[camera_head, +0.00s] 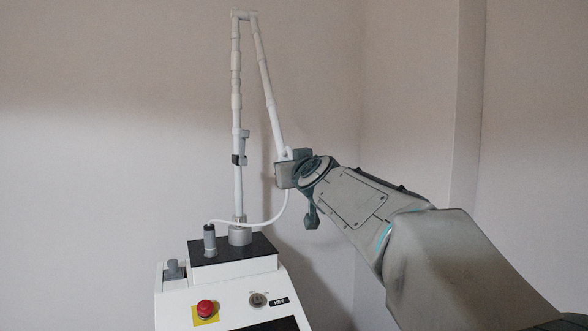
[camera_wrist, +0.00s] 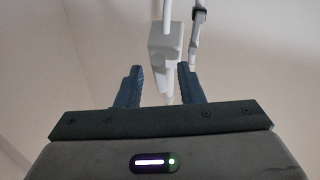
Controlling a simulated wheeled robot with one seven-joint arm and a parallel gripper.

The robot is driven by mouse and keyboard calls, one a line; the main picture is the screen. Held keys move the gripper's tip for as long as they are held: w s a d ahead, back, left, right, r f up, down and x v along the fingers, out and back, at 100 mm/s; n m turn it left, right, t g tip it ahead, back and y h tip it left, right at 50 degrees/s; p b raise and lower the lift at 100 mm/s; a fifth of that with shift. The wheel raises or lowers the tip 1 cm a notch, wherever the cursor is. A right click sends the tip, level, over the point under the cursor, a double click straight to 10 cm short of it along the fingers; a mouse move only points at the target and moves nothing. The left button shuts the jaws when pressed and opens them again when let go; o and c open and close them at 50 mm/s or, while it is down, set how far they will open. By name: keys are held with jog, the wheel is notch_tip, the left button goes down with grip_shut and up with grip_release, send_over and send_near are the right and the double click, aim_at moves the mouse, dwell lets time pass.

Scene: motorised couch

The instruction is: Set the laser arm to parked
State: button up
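The laser arm (camera_head: 236,80) is a thin white jointed arm. It rises from a grey collar on the console, bends at the top, and its outer link (camera_head: 265,80) slants down right to my gripper (camera_head: 284,168). In the wrist view, my gripper (camera_wrist: 160,88) has its two dark fingers apart. The arm's pale end piece (camera_wrist: 166,45) and a thin white part below it show between or just beyond the fingers, with gaps on both sides. I cannot tell the depth. A grey clip with a black band (camera_head: 239,159) sits on the upright link, left of my gripper.
The white console (camera_head: 235,285) below has a black top, a red button (camera_head: 206,307) on yellow, a key switch (camera_head: 258,300) and a grey cylinder (camera_head: 209,238). A white hose (camera_head: 265,222) loops from the cylinder up towards the arm's end. Plain walls stand behind.

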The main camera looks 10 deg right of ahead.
grip_shut()
jog(key=shift+w, duration=0.1)
